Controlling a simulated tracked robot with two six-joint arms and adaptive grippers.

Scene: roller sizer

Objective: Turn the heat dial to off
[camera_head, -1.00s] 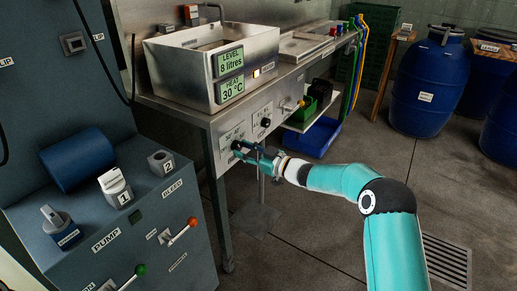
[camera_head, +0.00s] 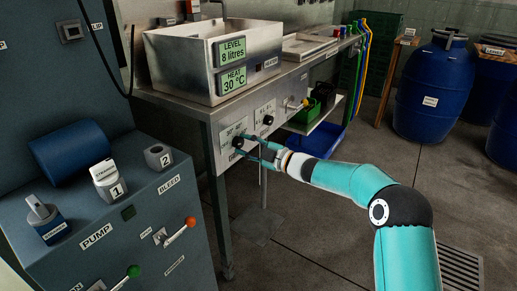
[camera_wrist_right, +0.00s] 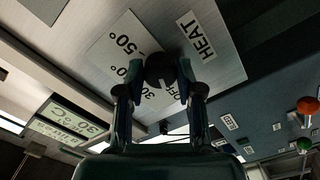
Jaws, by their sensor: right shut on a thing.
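The heat dial (camera_head: 238,142) is a small black knob on a white scale plate on the front of the steel bench, below the basin. My right gripper (camera_head: 245,147) reaches it from the right and is shut on it. In the right wrist view the dial (camera_wrist_right: 160,69) sits between the two fingertips (camera_wrist_right: 160,75). Its pale pointer mark faces the lower part of the scale, near 30° and OFF; the exact setting is unclear. The HEAT label (camera_wrist_right: 203,35) is beside it. The heat display (camera_head: 232,79) reads 30 °C. My left gripper is not in view.
A second black dial (camera_head: 267,119) is close by on the right. A grey pump cabinet (camera_head: 120,215) with orange and green levers stands at the left. Blue barrels (camera_head: 432,88) stand at the back right. The floor in front of the bench is clear.

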